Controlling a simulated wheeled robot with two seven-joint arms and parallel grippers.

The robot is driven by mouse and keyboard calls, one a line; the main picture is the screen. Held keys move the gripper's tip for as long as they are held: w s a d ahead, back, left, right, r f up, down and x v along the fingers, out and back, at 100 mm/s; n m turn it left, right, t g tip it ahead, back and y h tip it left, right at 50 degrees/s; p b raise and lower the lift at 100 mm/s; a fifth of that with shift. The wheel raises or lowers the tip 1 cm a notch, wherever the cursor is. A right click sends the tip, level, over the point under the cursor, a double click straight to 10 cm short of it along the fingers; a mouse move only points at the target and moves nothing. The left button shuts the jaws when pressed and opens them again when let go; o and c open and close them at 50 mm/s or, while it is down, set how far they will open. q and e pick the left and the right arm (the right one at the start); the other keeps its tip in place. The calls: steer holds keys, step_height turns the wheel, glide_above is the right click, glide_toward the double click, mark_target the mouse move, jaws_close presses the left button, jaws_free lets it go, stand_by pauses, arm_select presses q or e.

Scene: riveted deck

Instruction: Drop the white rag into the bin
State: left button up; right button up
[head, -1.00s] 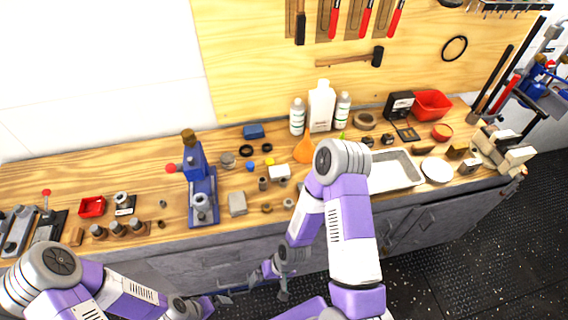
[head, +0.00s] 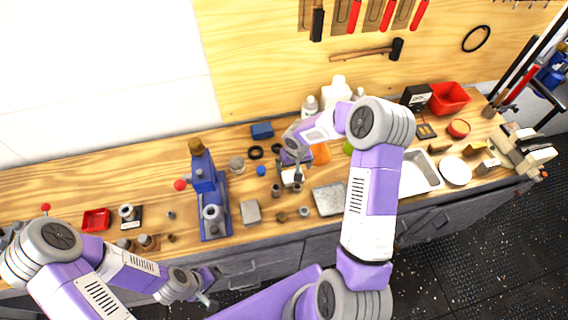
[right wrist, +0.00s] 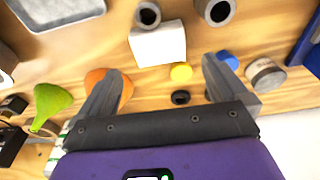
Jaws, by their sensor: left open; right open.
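I cannot clearly make out a rag. The nearest match is a white, block-shaped thing (head: 292,178) on the bench, also in the right wrist view (right wrist: 158,45). My right gripper (head: 296,172) hangs over it, open, with its fingers (right wrist: 163,68) on either side of the picture and nothing between them; contact cannot be told. A red open bin (head: 450,98) stands at the back right, and a smaller red tray (head: 96,220) at the left. My left gripper (head: 212,287) is open and empty in front of the bench.
A blue vise-like tool (head: 207,195) stands left of the right gripper. An orange funnel (right wrist: 118,88) and a green funnel (right wrist: 50,103) are close by. A grey tray (head: 330,198), metal sink tray (head: 418,172) and white plate (head: 455,170) lie to the right. White bottles (head: 336,93) stand behind.

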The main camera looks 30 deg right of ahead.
steer(key=shift+w+f, duration=0.25)
steer(key=shift+w, duration=0.05)
steer(key=shift+f, duration=0.85)
steer(key=shift+s+d+f, duration=0.1)
steer(key=shift+s+f, duration=0.05)
steer(key=shift+f, duration=0.2)
steer(key=f, duration=0.4)
steer(key=shift+w+d+f+p, duration=0.15)
steer(key=shift+w+f+p, duration=0.1)
steer(key=shift+w+p, duration=0.1)
steer(key=c, duration=0.8)
